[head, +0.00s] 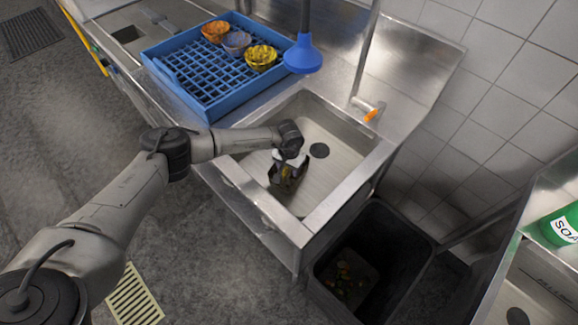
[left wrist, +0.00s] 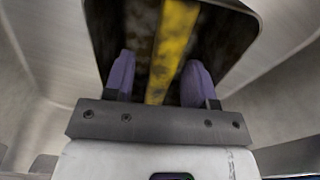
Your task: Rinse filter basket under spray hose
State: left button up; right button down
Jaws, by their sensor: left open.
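The filter basket (head: 284,182) appears as a small dark, angular piece in the steel sink, partly hidden by my left gripper (head: 288,163). In the left wrist view a dark, stained face of it (left wrist: 226,40) fills the upper middle, with a yellow strip (left wrist: 172,45) down its centre. My left gripper's two purple-grey fingers (left wrist: 160,80) are open, one on each side of the yellow strip. I cannot tell whether they touch it. The spray hose's blue head (head: 303,56) hangs above the sink's back left corner. My right gripper is not in view.
The sink (head: 333,176) has a round dark drain. A blue rack (head: 196,92) with several bowls stands on the counter to its left. A tap with an orange handle (head: 371,115) is at the back right. A dark bin (head: 405,245) stands beside the sink.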

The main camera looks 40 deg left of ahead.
pick_arm(q)
jog(key=shift+r, duration=0.1)
notch_tip(320, 180, up, 14)
jog(key=p, duration=0.1)
dwell(0.5)
